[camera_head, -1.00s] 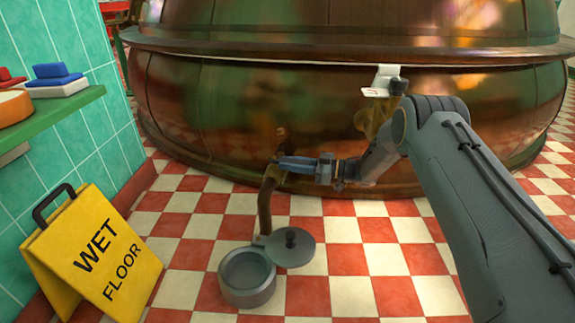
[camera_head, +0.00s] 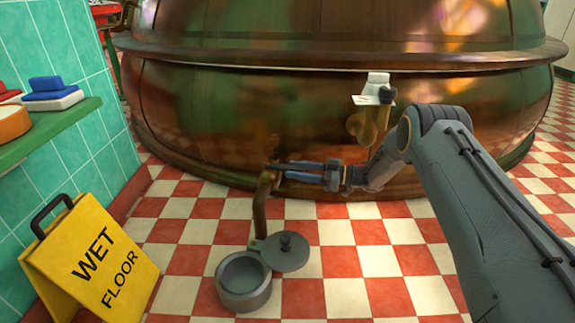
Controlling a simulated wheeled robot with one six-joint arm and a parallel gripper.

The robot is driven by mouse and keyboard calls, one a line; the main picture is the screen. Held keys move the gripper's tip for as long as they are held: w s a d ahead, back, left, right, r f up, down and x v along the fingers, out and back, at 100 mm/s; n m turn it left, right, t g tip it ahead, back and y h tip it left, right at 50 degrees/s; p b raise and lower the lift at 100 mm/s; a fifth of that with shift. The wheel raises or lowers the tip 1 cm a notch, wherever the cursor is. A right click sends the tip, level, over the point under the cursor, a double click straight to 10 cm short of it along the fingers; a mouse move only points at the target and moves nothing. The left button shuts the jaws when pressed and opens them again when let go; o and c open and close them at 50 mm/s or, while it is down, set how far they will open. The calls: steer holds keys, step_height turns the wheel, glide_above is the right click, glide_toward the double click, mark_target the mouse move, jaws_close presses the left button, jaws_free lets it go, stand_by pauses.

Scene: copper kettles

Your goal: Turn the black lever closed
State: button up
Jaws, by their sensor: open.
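The large copper kettle (camera_head: 250,115) fills the back. A black knob or lever end (camera_head: 387,95) shows beside a white tag on its front, above a copper fitting (camera_head: 364,127); I cannot tell if this is the task's black lever. To the left, a brown copper spout (camera_head: 262,205) comes down from the kettle's lower side. My gripper (camera_head: 281,170) reaches left, its two fingers open and apart, with the tips at the top of this spout. Whether they touch it, or hide a lever there, I cannot tell.
A grey pot (camera_head: 244,292) with its lid (camera_head: 286,252) beside it is on the checkered floor below the spout. A yellow wet-floor sign (camera_head: 95,265) stands at the left, below a green shelf (camera_head: 45,135).

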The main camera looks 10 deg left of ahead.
steer(key=d+p, duration=0.1)
steer(key=d, duration=0.2)
steer(key=shift+s+d, duration=0.1)
